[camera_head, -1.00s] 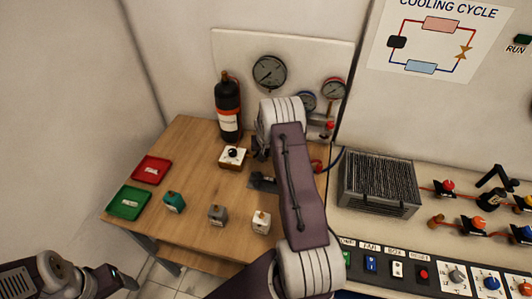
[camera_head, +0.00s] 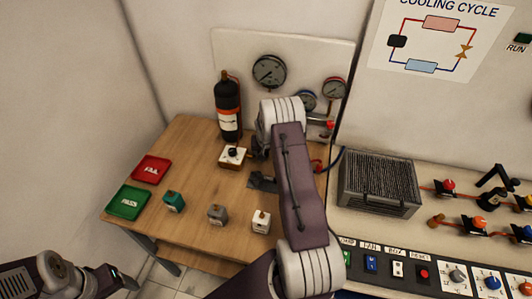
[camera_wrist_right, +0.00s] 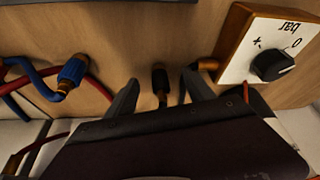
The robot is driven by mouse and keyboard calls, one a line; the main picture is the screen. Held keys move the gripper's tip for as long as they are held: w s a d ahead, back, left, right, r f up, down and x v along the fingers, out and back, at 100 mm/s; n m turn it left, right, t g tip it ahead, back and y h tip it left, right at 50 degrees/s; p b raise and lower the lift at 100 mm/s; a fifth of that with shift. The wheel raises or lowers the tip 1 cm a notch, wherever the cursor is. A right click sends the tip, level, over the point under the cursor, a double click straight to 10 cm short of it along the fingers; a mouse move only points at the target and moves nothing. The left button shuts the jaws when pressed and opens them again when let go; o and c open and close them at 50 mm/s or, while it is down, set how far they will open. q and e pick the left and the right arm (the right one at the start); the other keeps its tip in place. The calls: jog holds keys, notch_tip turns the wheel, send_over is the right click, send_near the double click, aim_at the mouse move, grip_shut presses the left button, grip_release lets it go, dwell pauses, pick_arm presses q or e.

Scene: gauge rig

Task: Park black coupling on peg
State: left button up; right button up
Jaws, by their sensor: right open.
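The black coupling (camera_wrist_right: 160,80), with a brass end, shows in the right wrist view between the two fingers of my right gripper (camera_wrist_right: 160,92). The fingers are apart, one on each side of it, and I see a gap on both sides. In the head view the right gripper (camera_head: 258,150) is partly hidden by my arm, beside the white-topped knob box, and the coupling cannot be made out. I cannot clearly identify the peg. My left gripper (camera_head: 122,280) is low at the left, away from the table; its fingers are unclear.
The knob box (camera_head: 233,157) also shows in the wrist view (camera_wrist_right: 270,60), with a brass fitting. A blue coupling (camera_wrist_right: 73,70) has a blue hose. A dark plate (camera_head: 262,182), black bottle (camera_head: 228,105), red tray (camera_head: 151,169), green tray (camera_head: 128,203) and small blocks (camera_head: 217,214) stand on the table.

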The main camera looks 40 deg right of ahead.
jog(key=b+v, duration=0.1)
jog(key=v, duration=0.8)
dwell(0.5)
